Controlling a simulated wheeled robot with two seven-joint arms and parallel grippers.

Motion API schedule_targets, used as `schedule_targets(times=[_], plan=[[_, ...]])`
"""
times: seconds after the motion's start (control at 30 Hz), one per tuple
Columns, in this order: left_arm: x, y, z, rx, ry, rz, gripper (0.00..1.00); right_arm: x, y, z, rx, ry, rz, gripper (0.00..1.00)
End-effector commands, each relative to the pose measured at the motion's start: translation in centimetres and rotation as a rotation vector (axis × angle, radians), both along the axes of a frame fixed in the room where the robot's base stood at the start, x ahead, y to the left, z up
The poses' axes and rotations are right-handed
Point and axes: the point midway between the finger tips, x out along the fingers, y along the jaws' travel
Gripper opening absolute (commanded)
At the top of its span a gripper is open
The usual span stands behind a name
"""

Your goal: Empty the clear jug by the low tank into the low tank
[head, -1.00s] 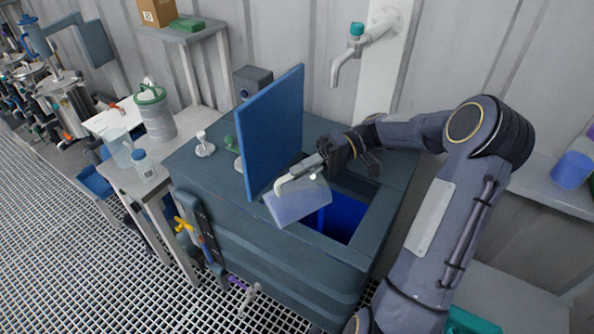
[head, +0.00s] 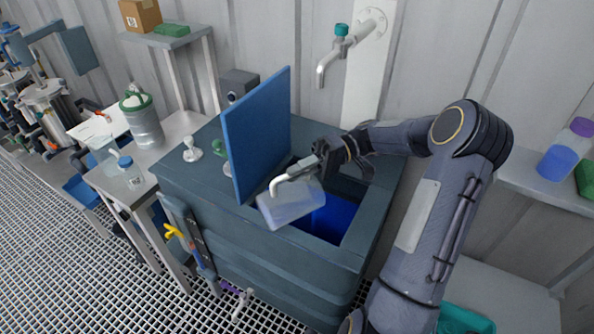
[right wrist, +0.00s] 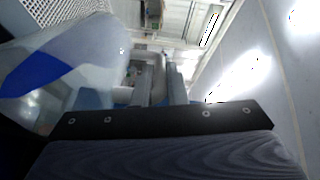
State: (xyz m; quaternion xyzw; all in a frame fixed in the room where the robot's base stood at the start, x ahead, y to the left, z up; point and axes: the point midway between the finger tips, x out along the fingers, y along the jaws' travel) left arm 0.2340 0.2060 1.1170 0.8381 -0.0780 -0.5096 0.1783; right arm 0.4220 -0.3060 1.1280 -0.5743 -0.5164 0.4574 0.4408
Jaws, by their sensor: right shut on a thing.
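The low tank (head: 262,262) is a dark blue-grey box with a square opening in its top, bright blue inside. Its blue lid (head: 257,130) stands upright at the opening's left edge. My right gripper (head: 312,170) is shut on the clear jug (head: 290,205) by its pale handle, over the opening's front left part. The jug is tilted; whether liquid is in it or leaving it I cannot tell. In the right wrist view the jug (right wrist: 90,55) fills the upper left, beside the gripper fingers (right wrist: 158,85). My left gripper is not in view.
A tap (head: 335,50) sticks out from the wall behind the tank. A side table (head: 180,125) on the left holds a green-lidded container (head: 143,120), a blue-capped bottle (head: 131,173) and another clear vessel (head: 103,155). A shelf on the right holds a blue-purple container (head: 565,150).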

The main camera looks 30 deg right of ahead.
Motion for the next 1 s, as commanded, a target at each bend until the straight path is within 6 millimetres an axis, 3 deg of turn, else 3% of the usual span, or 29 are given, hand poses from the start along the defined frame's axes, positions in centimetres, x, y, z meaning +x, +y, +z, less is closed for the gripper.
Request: schedule_targets(times=[0.4,1.0], plan=[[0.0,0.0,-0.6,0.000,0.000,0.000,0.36,-0.1,-1.6,-0.6,0.120,-0.007,-0.001,0.00],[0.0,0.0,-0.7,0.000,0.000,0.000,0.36,-0.1,-2.0,-0.5,0.154,-0.008,-0.001,0.00]])
